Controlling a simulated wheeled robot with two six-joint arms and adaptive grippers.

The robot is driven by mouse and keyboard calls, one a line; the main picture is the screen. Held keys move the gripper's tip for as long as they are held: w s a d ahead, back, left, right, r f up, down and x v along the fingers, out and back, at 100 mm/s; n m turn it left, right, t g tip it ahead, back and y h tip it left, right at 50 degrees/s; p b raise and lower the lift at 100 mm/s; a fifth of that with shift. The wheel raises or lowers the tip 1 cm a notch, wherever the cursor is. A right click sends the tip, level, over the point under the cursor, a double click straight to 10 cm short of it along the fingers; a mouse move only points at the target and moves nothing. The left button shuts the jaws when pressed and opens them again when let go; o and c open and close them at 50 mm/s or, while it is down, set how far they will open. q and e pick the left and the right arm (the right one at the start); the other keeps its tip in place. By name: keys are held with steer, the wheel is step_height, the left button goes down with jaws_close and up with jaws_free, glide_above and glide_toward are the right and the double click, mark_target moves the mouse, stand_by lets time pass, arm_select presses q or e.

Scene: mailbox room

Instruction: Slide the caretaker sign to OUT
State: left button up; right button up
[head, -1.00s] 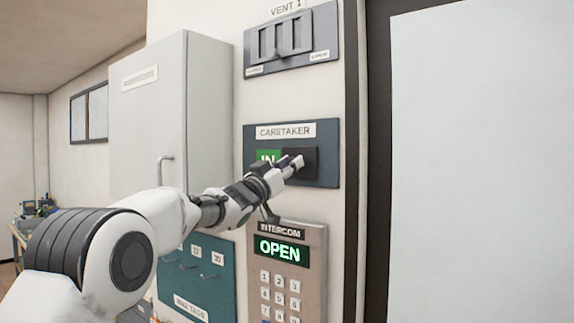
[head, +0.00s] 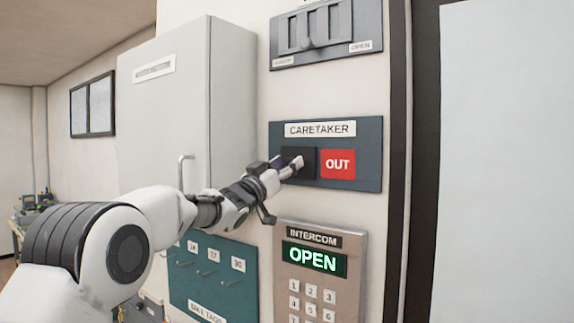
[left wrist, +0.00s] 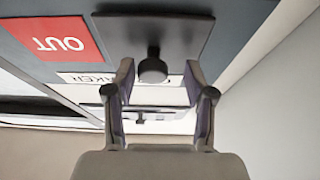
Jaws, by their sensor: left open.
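The blue caretaker sign (head: 374,155) is on the wall under a white CARETAKER label. Its dark slider plate (head: 309,158) covers the left half, and the red OUT panel (head: 338,164) shows on the right. The green IN panel is hidden. My left gripper (head: 290,164) is at the slider with its jaws open. In the left wrist view, which shows the sign upside down, the plate (left wrist: 190,35) carries a round dark knob (left wrist: 153,68). The knob appears between my two fingers; I cannot tell whether either touches it. My right gripper is not in view.
A grey cabinet (head: 165,110) stands left of the sign. The vent panel (head: 365,45) is above it and the intercom keypad (head: 318,270) below. A teal bike-tags board (head: 210,285) is below my left arm. A dark frame edges the wall on the right.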

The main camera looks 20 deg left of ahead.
arm_select(q)
steer(key=v, duration=1.2)
